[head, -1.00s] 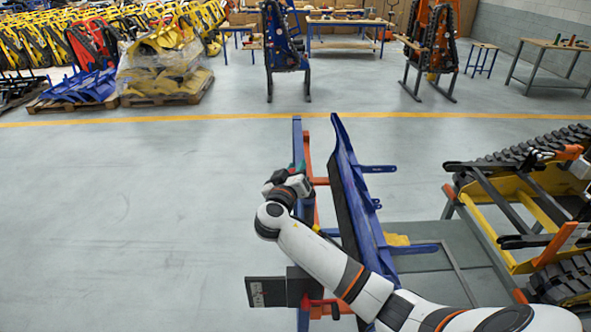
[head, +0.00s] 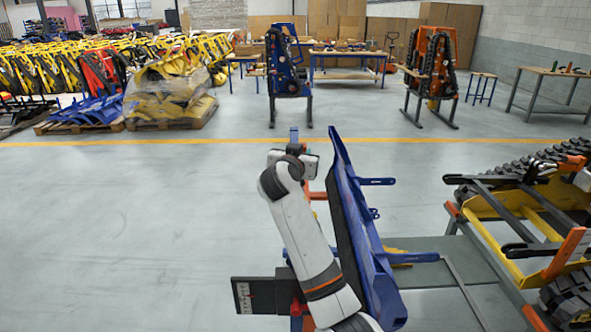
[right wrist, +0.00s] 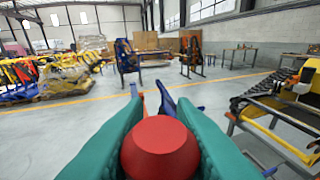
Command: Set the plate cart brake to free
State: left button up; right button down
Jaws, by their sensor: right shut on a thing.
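The plate cart (head: 296,136) stands in front of me, with a long blue plate (head: 365,240) leaning along its right side. A dark box (head: 262,297) with a white scale label (head: 243,298) and a red mark sits low on its near left. My right gripper (right wrist: 159,106) is over the cart, its fingers hidden behind my wrist in the head view. In the right wrist view its green fingers are shut on a red knob (right wrist: 160,148). What the knob is fixed to is hidden. My left gripper is out of view.
A yellow and black tracked carrier (head: 535,215) stands at the right by a grey platform (head: 450,262). Wrapped yellow parts (head: 168,92) sit on a pallet at the back left. The floor left of the cart is clear.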

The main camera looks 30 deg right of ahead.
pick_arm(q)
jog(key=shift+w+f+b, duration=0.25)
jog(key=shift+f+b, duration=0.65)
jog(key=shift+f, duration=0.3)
pick_arm(e)
jog(key=d+m, duration=0.1)
jog(key=s+f+m+y, duration=0.1)
jog(key=d+m, duration=0.1)
jog(key=m, duration=0.1)
jog(key=shift+s+d+f+y, duration=0.15)
jog(key=shift+s+d+y, duration=0.15)
jog(key=shift+y, duration=0.1)
jog(key=c, duration=1.2)
grip_release()
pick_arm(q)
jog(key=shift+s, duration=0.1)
